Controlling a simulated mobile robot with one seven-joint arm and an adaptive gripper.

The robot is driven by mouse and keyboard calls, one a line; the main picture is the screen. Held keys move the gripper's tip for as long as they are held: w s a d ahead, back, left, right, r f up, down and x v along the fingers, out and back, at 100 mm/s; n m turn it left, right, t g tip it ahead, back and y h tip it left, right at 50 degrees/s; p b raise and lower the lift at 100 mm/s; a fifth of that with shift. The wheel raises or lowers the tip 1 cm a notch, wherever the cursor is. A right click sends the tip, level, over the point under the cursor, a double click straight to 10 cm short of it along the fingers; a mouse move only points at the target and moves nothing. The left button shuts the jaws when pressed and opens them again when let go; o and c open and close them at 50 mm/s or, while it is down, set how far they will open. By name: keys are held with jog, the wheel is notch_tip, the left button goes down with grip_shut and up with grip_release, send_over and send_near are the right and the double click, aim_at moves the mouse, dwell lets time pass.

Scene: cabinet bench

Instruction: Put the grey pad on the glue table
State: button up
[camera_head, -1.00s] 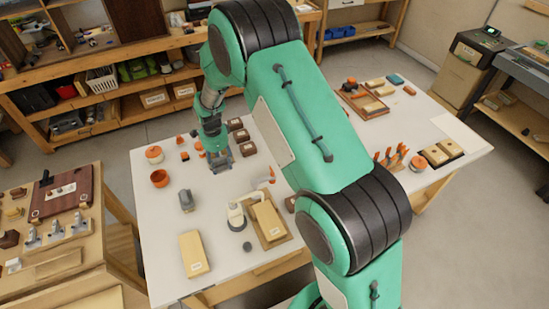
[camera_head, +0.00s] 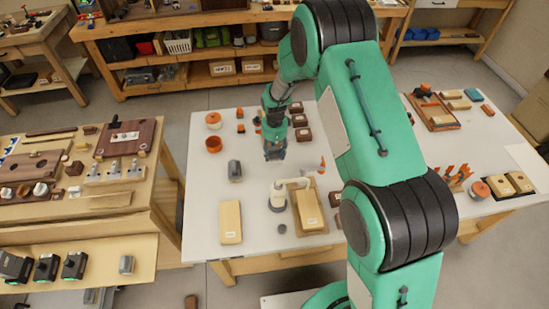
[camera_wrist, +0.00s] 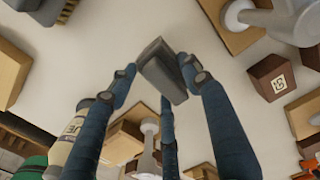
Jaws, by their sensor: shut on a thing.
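My gripper (camera_head: 274,152) is over the white table (camera_head: 200,190) in the head view, pointing down. In the wrist view my gripper (camera_wrist: 160,75) is shut on a dark grey wedge-like block, the grey pad (camera_wrist: 163,72), held between the fingertips. In the head view the pad is hard to tell from the fingers. A second grey block (camera_head: 234,170) stands on the white table, left of my gripper. I cannot tell from any label which table is the glue table.
Floor lies between bench and table.

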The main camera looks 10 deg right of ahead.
aim_at(274, 158)
jog(key=shift+f, duration=1.85)
jog(key=shift+f, duration=0.1)
jog(key=o, duration=1.2)
notch_tip(274, 158, up, 12)
jog(key=shift+r+p, duration=0.1)
jog(key=shift+p, duration=0.35)
